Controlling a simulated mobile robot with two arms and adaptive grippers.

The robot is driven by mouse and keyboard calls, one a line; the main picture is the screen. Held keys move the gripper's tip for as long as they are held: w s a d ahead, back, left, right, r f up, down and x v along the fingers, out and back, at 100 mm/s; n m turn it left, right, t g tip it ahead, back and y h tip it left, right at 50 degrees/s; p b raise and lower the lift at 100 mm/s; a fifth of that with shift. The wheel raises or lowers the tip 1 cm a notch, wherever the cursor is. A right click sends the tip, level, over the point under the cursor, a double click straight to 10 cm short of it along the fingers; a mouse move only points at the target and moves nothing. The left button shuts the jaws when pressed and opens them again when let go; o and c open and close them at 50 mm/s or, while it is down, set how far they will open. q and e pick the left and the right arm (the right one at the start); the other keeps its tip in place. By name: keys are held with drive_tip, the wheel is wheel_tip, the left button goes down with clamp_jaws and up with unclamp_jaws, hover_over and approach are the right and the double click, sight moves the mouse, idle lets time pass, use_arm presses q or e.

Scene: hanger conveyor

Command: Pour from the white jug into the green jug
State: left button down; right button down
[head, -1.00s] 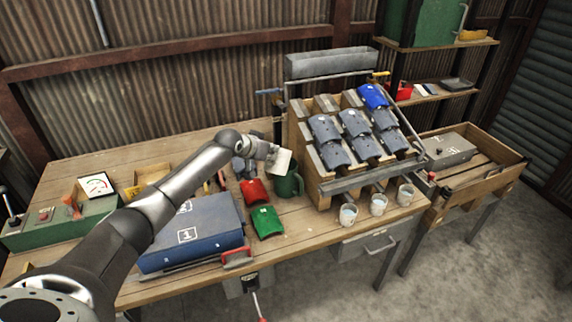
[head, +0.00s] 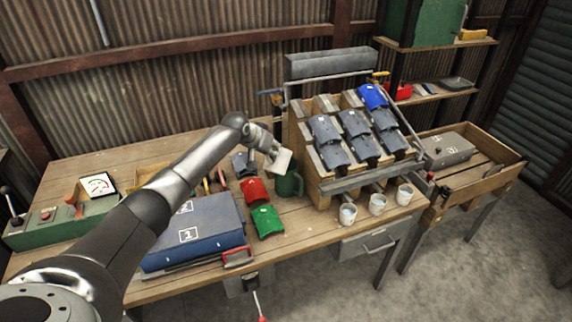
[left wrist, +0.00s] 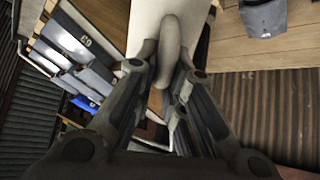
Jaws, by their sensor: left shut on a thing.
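My left gripper (head: 270,153) is shut on the white jug (head: 283,161) and holds it just above the green jug. In the left wrist view the gripper's fingers (left wrist: 166,72) close around the jug's handle, and part of the white jug body (left wrist: 148,22) shows beyond them. The white jug looks tilted; its opening and any liquid are hidden. The green jug (head: 289,185) stands upright on the wooden bench, partly covered by the white jug, its inside not visible. I cannot tell whether the two jugs touch. My right gripper is not in view.
A wooden rack (head: 300,137) with grey and blue pieces stands right of the green jug. Red (head: 254,191) and green (head: 267,221) curved pieces lie on the bench (head: 310,225). A blue case (head: 195,232) is at left. Several white cups (head: 377,204) line the right edge.

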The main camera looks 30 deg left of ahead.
use_arm(q)
drive_tip(key=shift+w+d+r+g, duration=0.1)
drive_tip(key=shift+w+r+g, duration=0.1)
drive_tip(key=shift+g, duration=0.1)
drive_tip(key=shift+w+g+b, duration=0.4)
drive_tip(key=shift+g+b, duration=0.1)
drive_tip(key=shift+b, duration=0.1)
idle(0.5)
drive_tip(key=shift+w+f+g+b, duration=0.1)
drive_tip(key=shift+w+g+b, duration=0.25)
drive_tip(key=shift+b, duration=0.7)
drive_tip(key=shift+w+g+b, duration=0.1)
drive_tip(key=shift+g+b, duration=0.25)
drive_tip(key=shift+b, duration=0.6)
